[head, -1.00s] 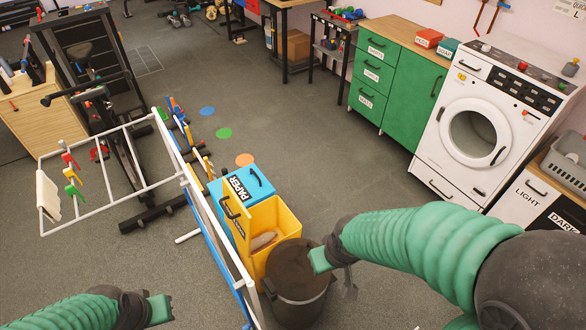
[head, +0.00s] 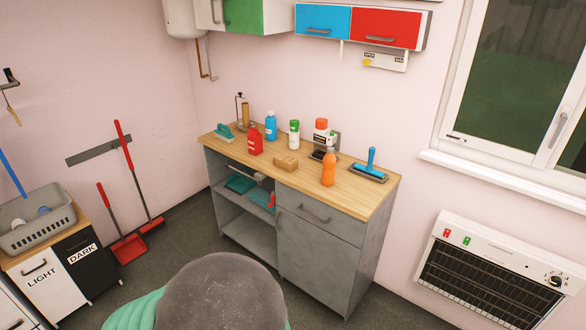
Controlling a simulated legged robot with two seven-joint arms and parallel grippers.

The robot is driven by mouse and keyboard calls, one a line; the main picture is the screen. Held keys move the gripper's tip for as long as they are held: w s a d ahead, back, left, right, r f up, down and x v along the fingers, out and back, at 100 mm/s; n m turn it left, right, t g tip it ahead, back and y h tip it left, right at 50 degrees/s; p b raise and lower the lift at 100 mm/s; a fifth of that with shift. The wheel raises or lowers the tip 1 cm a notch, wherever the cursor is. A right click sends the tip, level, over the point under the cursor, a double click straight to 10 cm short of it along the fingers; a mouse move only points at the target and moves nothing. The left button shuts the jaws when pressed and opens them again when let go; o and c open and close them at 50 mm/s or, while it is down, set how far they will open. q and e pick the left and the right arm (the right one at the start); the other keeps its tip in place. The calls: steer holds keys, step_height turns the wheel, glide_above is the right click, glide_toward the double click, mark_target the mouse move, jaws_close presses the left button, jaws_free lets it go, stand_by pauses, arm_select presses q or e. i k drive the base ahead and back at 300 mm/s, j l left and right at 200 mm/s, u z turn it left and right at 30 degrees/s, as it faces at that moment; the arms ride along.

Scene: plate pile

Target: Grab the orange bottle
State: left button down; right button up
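An orange bottle (head: 328,168) stands upright near the front edge of the wooden counter top (head: 362,196), right of the middle. Behind it and a little left is a white container with an orange cap (head: 321,131), beside a dark object. Neither gripper is in view.
A blue bottle (head: 270,126), white bottle with green cap (head: 294,135), red container (head: 255,141), wooden block (head: 286,163) and blue-handled tool (head: 370,168) share the counter. The grey cabinet (head: 318,245) has open shelves at left. A heater (head: 500,268) hangs at right.

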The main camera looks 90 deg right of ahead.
mark_target(328, 177)
steer(key=z, duration=3.05)
steer(key=i+j, duration=0.1)
steer(key=i, duration=0.1)
